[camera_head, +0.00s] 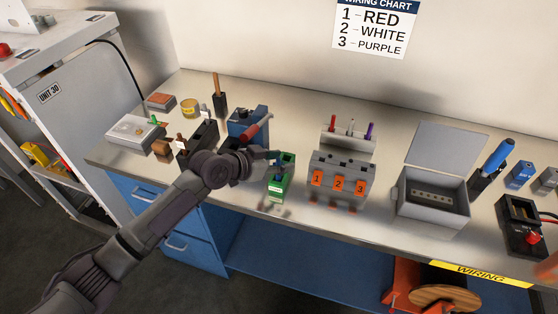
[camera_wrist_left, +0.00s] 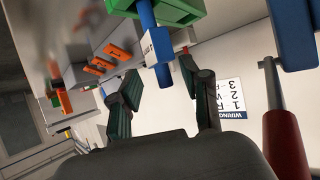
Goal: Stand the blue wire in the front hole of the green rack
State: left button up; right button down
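The green rack (camera_head: 279,186) stands near the bench's front edge, left of the numbered block. In the left wrist view, which is upside down, the rack (camera_wrist_left: 182,12) is at the top. The blue wire (camera_wrist_left: 148,14), with a white label, runs out from the rack between my fingers. Whether it sits in a hole, and which one, I cannot tell; in the head view the gripper hides it. My left gripper (camera_head: 268,157) is at the rack's top. In its wrist view the gripper (camera_wrist_left: 160,72) is open, with gaps beside the wire.
A blue stand (camera_head: 240,121) with a red-handled tool (camera_head: 258,128) is close behind my left gripper. The numbered block (camera_head: 338,171) stands right of the rack, with a holder of colored wires (camera_head: 346,142) behind it. An open grey box (camera_head: 431,211) is farther right.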

pick_arm(q)
jog(key=shift+a+r, duration=0.1)
jog(key=shift+r, duration=0.05)
jog(key=b+v, duration=0.1)
jog(key=v, duration=1.1)
jog(key=shift+b, duration=0.35)
